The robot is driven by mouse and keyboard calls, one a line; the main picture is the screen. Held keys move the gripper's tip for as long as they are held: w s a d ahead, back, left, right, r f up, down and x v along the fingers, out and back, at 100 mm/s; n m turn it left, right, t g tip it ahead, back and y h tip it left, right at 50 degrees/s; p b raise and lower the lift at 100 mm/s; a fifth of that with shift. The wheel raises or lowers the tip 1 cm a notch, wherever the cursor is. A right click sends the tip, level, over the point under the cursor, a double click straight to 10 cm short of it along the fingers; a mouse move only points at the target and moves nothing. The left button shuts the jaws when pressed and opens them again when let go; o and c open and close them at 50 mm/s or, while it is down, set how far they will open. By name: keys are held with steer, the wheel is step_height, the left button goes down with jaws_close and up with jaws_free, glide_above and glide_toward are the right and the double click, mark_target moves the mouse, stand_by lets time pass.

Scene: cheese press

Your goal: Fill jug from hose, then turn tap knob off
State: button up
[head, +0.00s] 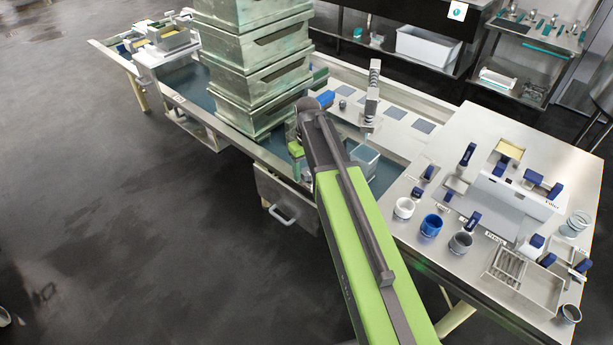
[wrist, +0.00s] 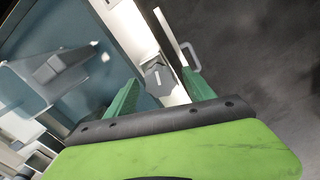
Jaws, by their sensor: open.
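A segmented grey hose (head: 373,90) rises above the basin in the head view. A pale translucent container (head: 365,160), which looks like the jug, stands below it in the basin. A blurred translucent shape (wrist: 62,70), probably the same jug, shows at left in the wrist view. A grey knob-like piece (wrist: 154,80) sits on the pale basin rim, seen between my fingers; it may be the tap knob. My gripper (head: 299,160) is open and empty at the basin's front edge, its green fingers spread to either side of that piece. Contact and water level cannot be told.
A tall stack of pale green crates (head: 255,60) stands just behind my gripper. A drawer handle (head: 283,215) juts from the basin's front. The right worktop (head: 425,270) holds several cups and blue-handled fittings.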

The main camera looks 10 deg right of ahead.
steer(key=shift+r, duration=0.1)
steer(key=c, duration=1.3)
steer(key=shift+a, duration=0.15)
steer(key=shift+s+m, duration=0.1)
steer(key=shift+m, duration=0.5)
steer(key=m, duration=1.3)
steer(key=shift+d, duration=0.2)
